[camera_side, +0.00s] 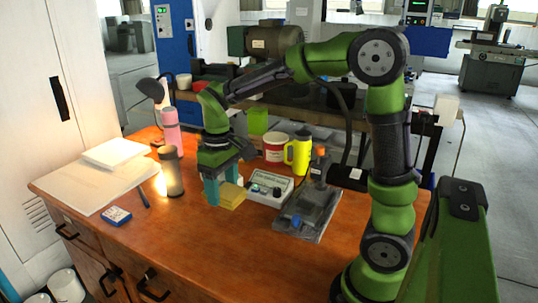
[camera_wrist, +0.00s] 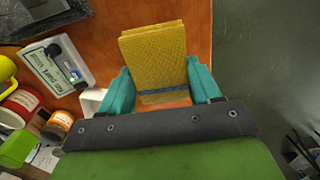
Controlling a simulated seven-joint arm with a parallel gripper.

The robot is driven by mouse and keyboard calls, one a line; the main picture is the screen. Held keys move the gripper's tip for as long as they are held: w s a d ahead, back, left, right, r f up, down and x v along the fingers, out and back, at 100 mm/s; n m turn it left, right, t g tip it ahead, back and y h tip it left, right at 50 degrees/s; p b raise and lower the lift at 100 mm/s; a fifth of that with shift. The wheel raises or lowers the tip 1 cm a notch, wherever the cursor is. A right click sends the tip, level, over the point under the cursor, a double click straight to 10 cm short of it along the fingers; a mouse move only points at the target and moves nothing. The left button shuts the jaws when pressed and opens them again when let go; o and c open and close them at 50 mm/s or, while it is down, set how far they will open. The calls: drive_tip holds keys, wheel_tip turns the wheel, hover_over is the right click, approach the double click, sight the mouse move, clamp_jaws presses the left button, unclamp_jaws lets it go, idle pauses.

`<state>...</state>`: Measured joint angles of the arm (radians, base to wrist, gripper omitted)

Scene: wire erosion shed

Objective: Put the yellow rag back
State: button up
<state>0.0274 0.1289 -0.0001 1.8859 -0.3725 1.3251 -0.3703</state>
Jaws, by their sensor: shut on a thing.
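The yellow rag (camera_side: 230,197) is a folded, textured square at the middle of the wooden table. In the wrist view the rag (camera_wrist: 153,50) stretches away from between the two teal fingers, with a dark blue band across its near end. My gripper (camera_side: 221,190) points down at the rag, a finger at either side. In the wrist view my gripper (camera_wrist: 160,82) is shut on the rag's near part. The rag is at or very close to the tabletop; I cannot tell if it touches. The fingers hide part of it in the side view.
A control box (camera_side: 269,188) and a grey metal stand (camera_side: 308,212) are right of the rag. A jar (camera_side: 171,172), pink bottle (camera_side: 170,130) and papers (camera_side: 105,178) are left.

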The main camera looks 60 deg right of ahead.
drive_tip(key=s+d+f, duration=0.1)
drive_tip(key=s+f, duration=0.2)
drive_tip(key=f, duration=0.1)
drive_tip(key=s+d+f, duration=0.1)
drive_tip(key=s+f, duration=0.2)
drive_tip(key=f, duration=0.1)
drive_tip(key=s+d+f, duration=0.1)
drive_tip(key=s+f, duration=0.3)
drive_tip(key=shift+s+d, duration=0.1)
drive_tip(key=shift+d, duration=0.1)
drive_tip(key=shift+f, duration=0.35)
hover_over(224, 231)
drive_tip(key=shift+s+f, duration=0.3)
drive_tip(key=shift+f, duration=0.4)
drive_tip(key=shift+w+d+f, duration=0.1)
drive_tip(key=shift+w+f, duration=0.05)
drive_tip(key=shift+f, duration=0.75)
drive_tip(key=shift+w+f, duration=0.15)
drive_tip(key=shift+f, duration=0.75)
drive_tip(key=shift+f, duration=0.1)
drive_tip(key=o, duration=0.9)
drive_tip(key=shift+o, duration=0.2)
